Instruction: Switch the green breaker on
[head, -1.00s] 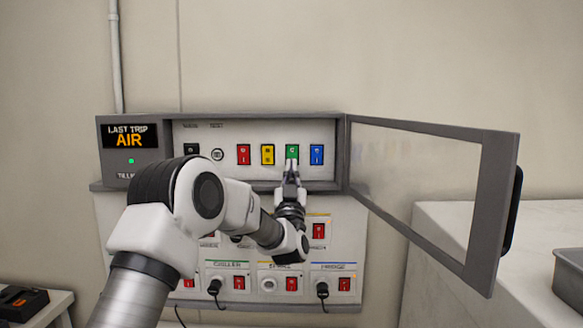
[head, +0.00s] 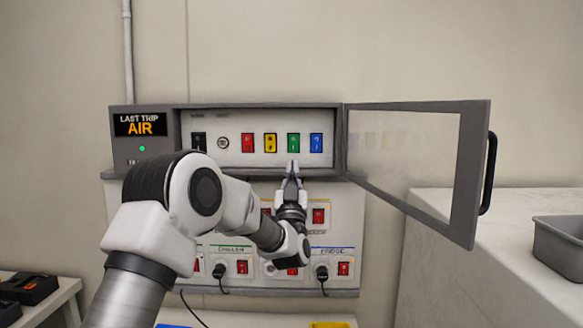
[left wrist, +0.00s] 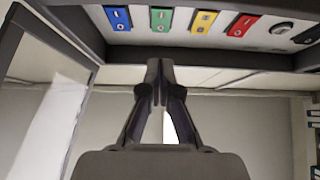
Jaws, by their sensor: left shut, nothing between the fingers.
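The green breaker (head: 293,143) is a rocker switch in the row inside the open panel box, between the yellow breaker (head: 270,143) and the blue breaker (head: 316,143). It also shows in the left wrist view (left wrist: 161,19). I cannot tell which way its rocker is tipped. My left gripper (head: 292,168) points up at the box's lower edge, just below the green breaker. In the left wrist view its closed fingertips (left wrist: 160,68) are in line with the green breaker, with a gap between them, and hold nothing. My right gripper is out of view.
The box's framed clear door (head: 465,165) stands open to the right. A red breaker (head: 248,143) and a black switch (head: 199,142) are further left. Sockets with red switches and plugged cables lie below. A counter (head: 430,215) with a grey tray (head: 575,240) stands at right.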

